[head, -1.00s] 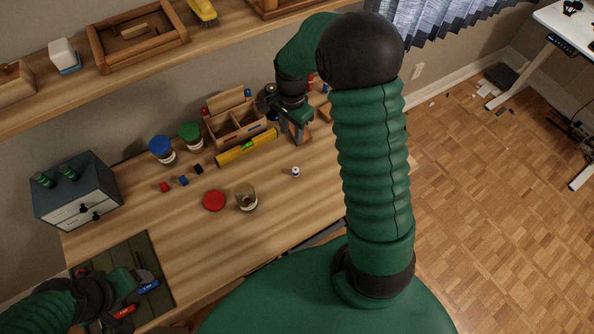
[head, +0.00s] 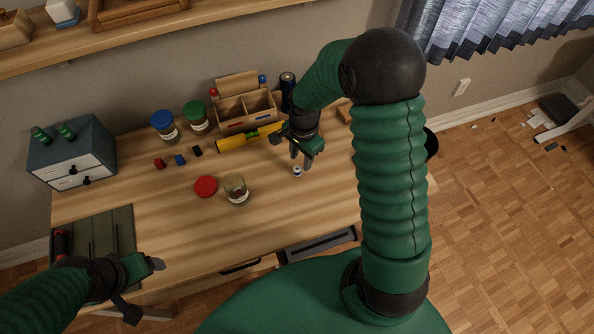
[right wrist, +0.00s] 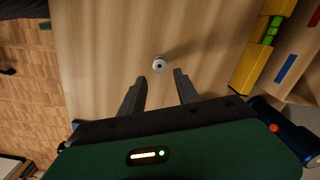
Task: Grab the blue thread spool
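A small spool (head: 297,171) with white ends and a dark bluish band stands upright on the desk, right of the glass jar. In the right wrist view its round white top (right wrist: 159,65) shows just ahead of the fingertips, roughly centred between them. My right gripper (head: 300,159) is open and empty, pointing down just behind and above the spool; its spread fingers also show in the right wrist view (right wrist: 159,80). Nothing hides the spool. My left gripper (head: 143,288) is at the front left by the dark mat, its fingers apart and empty.
A glass jar (head: 236,190) and red lid (head: 206,186) stand left of the spool. A yellow level (head: 232,142), wooden organizer (head: 262,108) and dark can (head: 288,88) are behind. Small red (head: 160,163), blue (head: 180,160) and black (head: 197,151) pieces lie further left.

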